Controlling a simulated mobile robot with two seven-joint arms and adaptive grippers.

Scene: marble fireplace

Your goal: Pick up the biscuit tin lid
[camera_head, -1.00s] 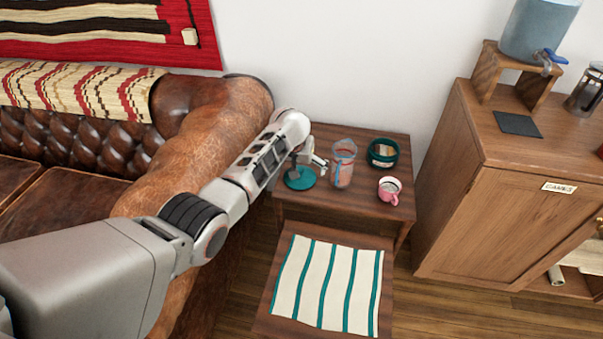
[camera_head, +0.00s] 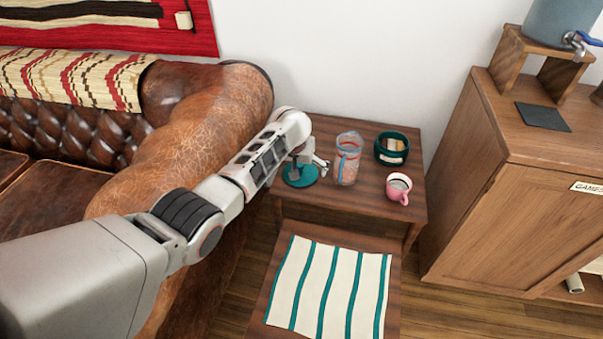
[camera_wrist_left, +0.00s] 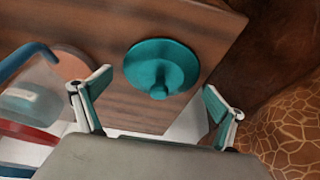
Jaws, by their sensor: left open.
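The biscuit tin lid is a round teal disc with a knob. In the head view the lid (camera_head: 300,176) lies on the dark wooden side table, partly hidden by my left gripper. In the left wrist view the lid (camera_wrist_left: 168,62) shows whole, knob towards the camera. My left gripper (camera_head: 308,166) is over the lid. In the left wrist view its jaws (camera_wrist_left: 152,98) are spread wide and empty, with the knob between and just beyond the fingertips. The teal biscuit tin (camera_head: 392,148) stands open at the table's back right. My right gripper is out of view.
A clear pitcher (camera_head: 347,158) with a blue handle stands close right of the lid. A pink mug (camera_head: 398,188) is at the table's right. The leather sofa arm (camera_head: 205,130) borders the left. A striped cloth (camera_head: 330,287) covers the lower surface in front.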

